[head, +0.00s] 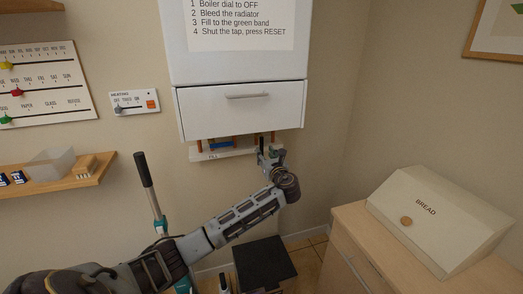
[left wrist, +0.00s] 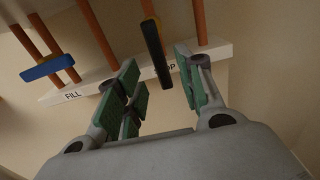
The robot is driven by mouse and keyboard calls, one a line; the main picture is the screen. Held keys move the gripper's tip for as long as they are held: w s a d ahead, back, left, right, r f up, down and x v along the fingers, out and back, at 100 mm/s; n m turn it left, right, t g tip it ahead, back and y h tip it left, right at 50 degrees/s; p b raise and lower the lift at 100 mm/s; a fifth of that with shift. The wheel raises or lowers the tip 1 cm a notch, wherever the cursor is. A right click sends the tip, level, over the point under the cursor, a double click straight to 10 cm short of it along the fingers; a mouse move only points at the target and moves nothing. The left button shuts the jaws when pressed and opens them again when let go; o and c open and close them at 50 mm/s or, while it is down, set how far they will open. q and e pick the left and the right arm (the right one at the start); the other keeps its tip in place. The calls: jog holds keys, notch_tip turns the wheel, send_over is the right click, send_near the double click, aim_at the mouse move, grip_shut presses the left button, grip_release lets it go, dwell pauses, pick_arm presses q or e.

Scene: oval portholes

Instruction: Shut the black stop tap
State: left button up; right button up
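The black stop tap (left wrist: 155,50) is a long dark lever on a copper pipe, in front of a white rail (left wrist: 222,52) with partly hidden lettering ending in "OP". In the left wrist view the lever hangs lengthwise down the picture. My left gripper (left wrist: 156,86) is open, with one finger to the left of the lever and the other to its right. A gap shows on both sides, so it does not appear gripped. In the head view my left gripper (head: 267,156) is under the white boiler (head: 240,110) and largely hides the tap. My right gripper is not in view.
A blue tap (left wrist: 47,67) sits left on the same rail, by the label "FILL". Several copper pipes rise behind. A wooden shelf (head: 85,181) is on the left wall. A bread box (head: 436,215) stands on a cabinet at right. A black-gripped upright handle (head: 144,170) stands left of my arm.

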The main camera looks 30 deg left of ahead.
aim_at(262, 149)
pick_arm(q)
jog(key=shift+x, duration=2.85)
grip_shut()
